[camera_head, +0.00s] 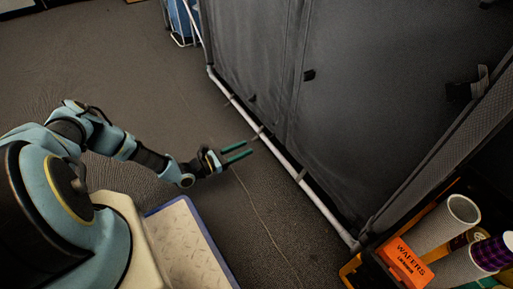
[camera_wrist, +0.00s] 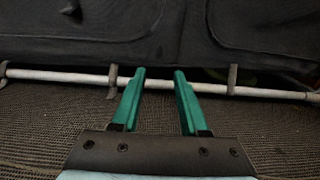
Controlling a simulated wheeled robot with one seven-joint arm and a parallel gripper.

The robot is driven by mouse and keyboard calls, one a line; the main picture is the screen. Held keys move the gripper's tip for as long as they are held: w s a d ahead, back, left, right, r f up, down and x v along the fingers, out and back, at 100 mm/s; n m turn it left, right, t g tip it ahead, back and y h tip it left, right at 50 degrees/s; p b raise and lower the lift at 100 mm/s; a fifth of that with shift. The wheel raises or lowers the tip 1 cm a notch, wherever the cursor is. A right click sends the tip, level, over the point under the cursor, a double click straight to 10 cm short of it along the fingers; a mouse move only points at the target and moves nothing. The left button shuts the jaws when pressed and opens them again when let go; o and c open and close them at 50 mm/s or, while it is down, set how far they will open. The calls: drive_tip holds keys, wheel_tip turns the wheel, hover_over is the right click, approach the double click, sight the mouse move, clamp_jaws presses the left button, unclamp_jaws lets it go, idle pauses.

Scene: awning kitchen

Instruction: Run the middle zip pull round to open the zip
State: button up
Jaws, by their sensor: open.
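A dark fabric awning wall (camera_head: 350,120) stands in front of me, with a seam running up it in the head view. A small dark tab (camera_head: 309,75) sits beside this seam, and a smaller one (camera_head: 251,98) lies lower left; I cannot tell which is the middle zip pull. In the wrist view, curved seams cross the fabric (camera_wrist: 130,45), and a dark tab (camera_wrist: 68,8) shows at upper left. My gripper (camera_head: 253,146) has green fingers and is open and empty, low by the wall's bottom edge. In the wrist view, its fingertips (camera_wrist: 160,72) overlap the pale bottom pole.
The pale pole (camera_head: 315,199) runs along the wall's foot, held by dark straps (camera_wrist: 232,79). An orange-edged crate (camera_head: 352,268) with a wafers box (camera_head: 405,262) and tubes stands at lower right. Open carpet (camera_head: 110,45) lies at left.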

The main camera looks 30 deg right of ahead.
sight(272, 136)
drive_tip(key=f+b, duration=0.1)
drive_tip(key=b, duration=0.3)
drive_tip(key=shift+w+a+f, duration=0.15)
drive_tip(key=shift+w, duration=0.05)
drive_tip(key=b, duration=0.2)
drive_tip(key=shift+s+a+r+b, duration=0.1)
drive_tip(key=shift+a+r+b, duration=0.1)
drive_tip(key=shift+r+b, duration=0.15)
drive_tip(key=d+b, duration=0.1)
drive_tip(key=d, duration=0.2)
drive_tip(key=d+b, duration=0.2)
drive_tip(key=d, duration=0.1)
drive_tip(key=d+b, duration=0.1)
drive_tip(key=d, duration=0.2)
drive_tip(key=shift+s+d+b, duration=0.2)
drive_tip(key=shift+s+b, duration=0.15)
drive_tip(key=shift+b, duration=0.05)
drive_tip(key=shift+d+r, duration=0.2)
drive_tip(key=shift+d, duration=0.5)
drive_tip(key=shift+c, duration=0.3)
clamp_jaws()
